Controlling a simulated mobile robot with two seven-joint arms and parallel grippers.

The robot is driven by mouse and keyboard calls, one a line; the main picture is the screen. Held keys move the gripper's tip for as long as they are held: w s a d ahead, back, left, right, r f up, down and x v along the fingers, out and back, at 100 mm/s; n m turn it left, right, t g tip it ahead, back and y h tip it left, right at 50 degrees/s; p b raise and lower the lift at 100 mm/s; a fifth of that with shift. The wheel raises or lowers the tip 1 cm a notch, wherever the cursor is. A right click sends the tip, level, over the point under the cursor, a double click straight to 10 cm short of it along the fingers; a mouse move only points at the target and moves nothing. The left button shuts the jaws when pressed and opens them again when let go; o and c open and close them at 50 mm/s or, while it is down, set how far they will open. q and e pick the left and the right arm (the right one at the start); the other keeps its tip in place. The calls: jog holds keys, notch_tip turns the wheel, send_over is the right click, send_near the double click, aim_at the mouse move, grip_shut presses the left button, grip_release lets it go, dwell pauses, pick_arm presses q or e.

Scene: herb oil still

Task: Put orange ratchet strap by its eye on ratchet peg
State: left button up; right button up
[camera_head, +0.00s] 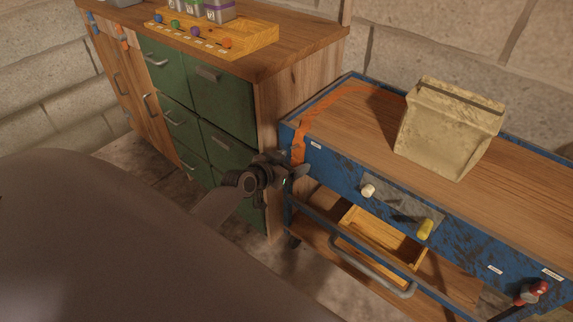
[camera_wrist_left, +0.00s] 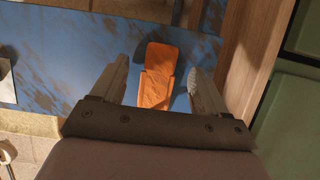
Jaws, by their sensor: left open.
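The orange ratchet strap (camera_head: 298,150) lies along the left end of the blue-edged workbench top, and its end hangs down over the front edge. My left gripper (camera_head: 298,168) is at that hanging end, in front of the blue panel. In the left wrist view the orange strap end (camera_wrist_left: 157,88) shows between the two spread fingers of my left gripper (camera_wrist_left: 157,66), with gaps on both sides. The strap's eye cannot be made out. I cannot tell which fitting is the ratchet peg. My right gripper is not in view.
A white knob (camera_head: 368,191) and a yellow piece (camera_head: 425,229) stick out of the bench's front panel. A red-and-dark item (camera_head: 532,292) is at the lower right. A paper bag (camera_head: 450,128) stands on the bench. A green-drawer cabinet (camera_head: 222,98) borders the bench's left end.

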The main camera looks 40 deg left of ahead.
aim_at(295, 161)
pick_arm(q)
jog(key=c, duration=1.1)
jog(key=shift+c, duration=0.2)
jog(key=shift+r+p, duration=0.35)
jog(key=shift+p, duration=0.05)
jog(key=shift+s, duration=0.15)
jog(key=shift+f+p+v, duration=0.25)
jog(key=shift+p+v, duration=0.6)
jog(key=shift+v, duration=0.45)
jog(key=shift+s, duration=0.25)
jog(key=shift+s+p, duration=0.3)
jog(key=shift+s, duration=0.3)
